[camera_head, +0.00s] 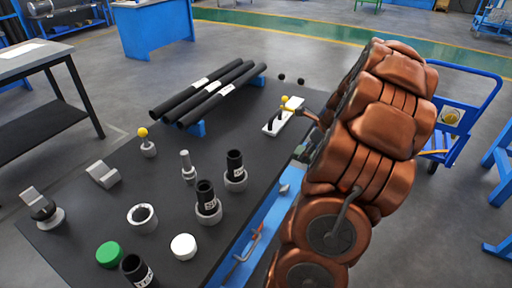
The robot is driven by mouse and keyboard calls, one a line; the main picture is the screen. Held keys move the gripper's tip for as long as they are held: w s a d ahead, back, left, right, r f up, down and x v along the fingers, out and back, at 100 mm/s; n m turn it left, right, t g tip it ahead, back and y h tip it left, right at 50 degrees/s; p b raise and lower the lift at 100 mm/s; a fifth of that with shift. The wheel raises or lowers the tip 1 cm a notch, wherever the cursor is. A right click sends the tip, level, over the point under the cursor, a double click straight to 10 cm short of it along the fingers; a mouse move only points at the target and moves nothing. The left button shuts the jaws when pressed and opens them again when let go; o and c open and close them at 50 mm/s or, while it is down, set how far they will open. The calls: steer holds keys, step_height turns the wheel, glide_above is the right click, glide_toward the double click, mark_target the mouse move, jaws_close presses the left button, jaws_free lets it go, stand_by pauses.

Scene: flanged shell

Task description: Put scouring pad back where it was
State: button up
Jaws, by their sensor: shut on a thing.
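I cannot make out a scouring pad with certainty. A green round disc (109,254) lies flat near the front left of the dark table (110,205), but I cannot tell whether it is a pad or a cap. A white round disc (183,246) lies to its right.
A large copper-coloured segmented body (385,140) hides the table's right side. Black tubes (212,92) lie on a blue rack at the back. Black cylinders (206,195), a pale ring (142,218) and a white block (283,118) stand on the table. A blue trolley (450,145) is right.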

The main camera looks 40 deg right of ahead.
steer(key=p, duration=0.4)
glide_above(261, 153)
steer(key=s, duration=0.2)
steer(key=shift+w+d+f, duration=0.2)
steer(key=shift+d+f, duration=0.05)
steer(key=shift+f, duration=0.45)
steer(key=shift+f+p, duration=0.3)
steer(key=shift+f, duration=1.5)
steer(key=o, duration=1.1)
steer(key=shift+f, duration=0.15)
